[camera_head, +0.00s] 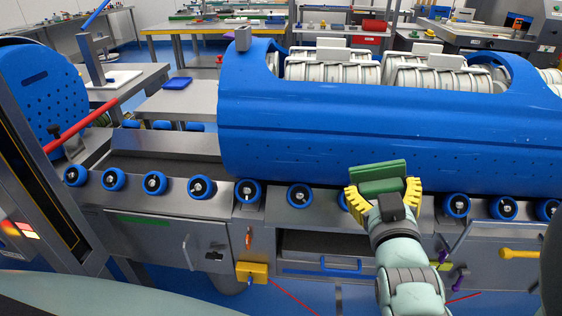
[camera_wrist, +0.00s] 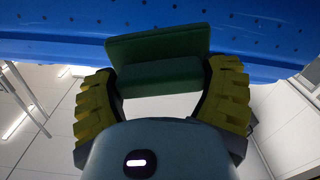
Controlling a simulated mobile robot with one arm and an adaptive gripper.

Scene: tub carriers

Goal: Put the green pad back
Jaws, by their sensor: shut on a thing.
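The green pad (camera_head: 378,170) is an L-shaped or stepped green block between the yellow fingers of my gripper (camera_head: 382,190). My gripper is shut on it, in front of the lower side of the big blue tub (camera_head: 400,125). In the wrist view the green pad (camera_wrist: 158,72) spans between the two yellow fingers (camera_wrist: 160,90), its wider plate facing the blue tub (camera_wrist: 270,30). Whether the pad touches the tub I cannot tell. A flat green strip (camera_head: 145,220) lies on the front of the grey bench at the left.
A row of blue rollers (camera_head: 155,183) runs along the grey bench (camera_head: 225,215) below the tub. A drawer with a blue handle (camera_head: 340,265), a yellow box (camera_head: 252,272) and a yellow handle (camera_head: 520,253) are on the front. A red bar (camera_head: 80,126) sticks out at the left.

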